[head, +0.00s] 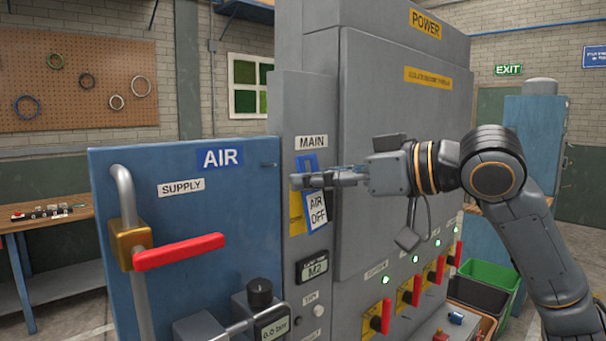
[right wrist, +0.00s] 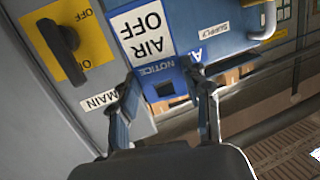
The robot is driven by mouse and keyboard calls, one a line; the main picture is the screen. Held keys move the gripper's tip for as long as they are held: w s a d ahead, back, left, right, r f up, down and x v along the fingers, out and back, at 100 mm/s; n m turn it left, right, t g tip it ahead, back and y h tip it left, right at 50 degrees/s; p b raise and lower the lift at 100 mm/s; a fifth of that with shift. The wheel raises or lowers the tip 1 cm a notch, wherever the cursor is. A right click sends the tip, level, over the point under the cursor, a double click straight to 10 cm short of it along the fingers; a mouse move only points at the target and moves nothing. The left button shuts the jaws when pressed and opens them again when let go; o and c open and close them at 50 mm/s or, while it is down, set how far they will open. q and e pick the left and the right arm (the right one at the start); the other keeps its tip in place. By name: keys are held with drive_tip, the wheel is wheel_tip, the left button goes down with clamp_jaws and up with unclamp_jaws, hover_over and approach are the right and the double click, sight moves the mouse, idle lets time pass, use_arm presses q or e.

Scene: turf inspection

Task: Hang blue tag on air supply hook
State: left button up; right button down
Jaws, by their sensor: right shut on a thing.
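The blue tag (head: 308,163) has a white "AIR OFF" face and hangs slightly tilted in front of the grey cabinet, below the MAIN label. My right gripper (head: 300,181) is shut on it. In the right wrist view the tag (right wrist: 160,73) sits between the fingertips (right wrist: 163,85), its blue NOTICE end with a square hole nearest them. The tag is apart from this peg. My left gripper is not in view.
A pipe with a brass valve and red handle (head: 180,252) stands before the AIR panel. The main switch (right wrist: 62,50) on its yellow plate is close beside the tag. Several red-handled switches (head: 380,315) line the cabinet's lower front. A workbench (head: 45,222) stands at the left.

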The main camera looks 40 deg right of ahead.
sight(262, 180)
drive_tip(key=shift+s+d+r+p, duration=0.1)
drive_tip(key=shift+r+p, duration=0.05)
drive_tip(key=shift+p, duration=0.15)
drive_tip(key=shift+w+a+f+p, duration=0.1)
drive_tip(key=shift+w+a+p, duration=0.05)
drive_tip(key=shift+w+p, duration=1.1)
drive_tip(key=shift+w+a+f+p, duration=0.15)
drive_tip(key=shift+w+p, duration=0.6)
drive_tip(key=shift+w, duration=0.9)
drive_tip(key=shift+w+a+f+p, duration=0.1)
drive_tip(key=shift+w+a+p, duration=0.05)
drive_tip(key=shift+w+p, duration=1.1)
drive_tip(key=shift+w+f, duration=0.45)
drive_tip(key=shift+w, duration=0.3)
drive_tip(key=shift+f, duration=0.1)
drive_tip(key=c, duration=0.6)
unclamp_jaws()
drive_tip(key=shift+o, duration=0.2)
